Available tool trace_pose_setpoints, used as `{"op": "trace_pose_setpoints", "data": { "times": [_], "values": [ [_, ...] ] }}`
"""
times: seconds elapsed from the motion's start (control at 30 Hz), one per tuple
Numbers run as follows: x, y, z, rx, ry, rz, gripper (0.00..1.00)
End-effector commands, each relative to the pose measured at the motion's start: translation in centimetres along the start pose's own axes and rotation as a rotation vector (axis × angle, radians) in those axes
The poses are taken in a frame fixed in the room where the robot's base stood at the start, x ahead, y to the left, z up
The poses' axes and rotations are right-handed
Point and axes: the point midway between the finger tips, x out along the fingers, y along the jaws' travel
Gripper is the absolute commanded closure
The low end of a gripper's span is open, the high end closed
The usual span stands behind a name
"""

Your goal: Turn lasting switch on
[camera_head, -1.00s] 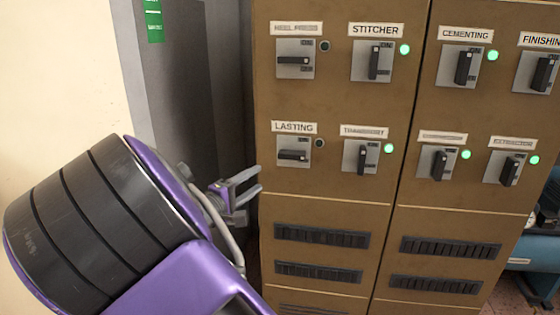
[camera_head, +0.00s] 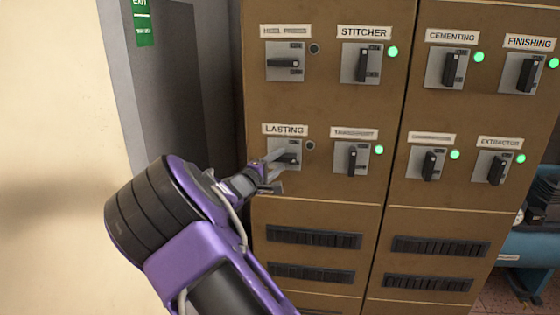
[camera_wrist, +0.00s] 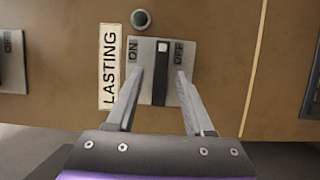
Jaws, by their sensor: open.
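The lasting switch (camera_head: 285,155) is on the brown cabinet under a "LASTING" label (camera_head: 285,129). Its dark handle lies horizontal in the head view, and its lamp (camera_head: 311,145) is dark. In the wrist view the switch handle (camera_wrist: 161,72) stands between my two fingers, on a grey plate (camera_wrist: 145,85) marked ON at the left and OFF at the right. My gripper (camera_wrist: 156,80) is open, with one finger on each side of the handle and a gap to both. In the head view my gripper (camera_head: 277,167) partly covers the switch.
The heel press switch (camera_head: 285,63) above is also horizontal with a dark lamp. The transport switch (camera_head: 352,157) close on the right is upright with a green lamp. Several other switches have green lamps. Vent slots (camera_head: 314,238) lie below.

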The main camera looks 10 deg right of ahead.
Motion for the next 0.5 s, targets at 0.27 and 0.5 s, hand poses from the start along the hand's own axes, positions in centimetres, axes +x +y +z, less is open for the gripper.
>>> {"op": "trace_pose_setpoints", "data": {
  "times": [0.27,0.5],
  "values": [
    [1.23,-0.02,0.00,-0.001,0.000,0.000,0.47],
    [1.20,-0.02,0.00,-0.001,0.000,0.000,0.60]
  ]
}}
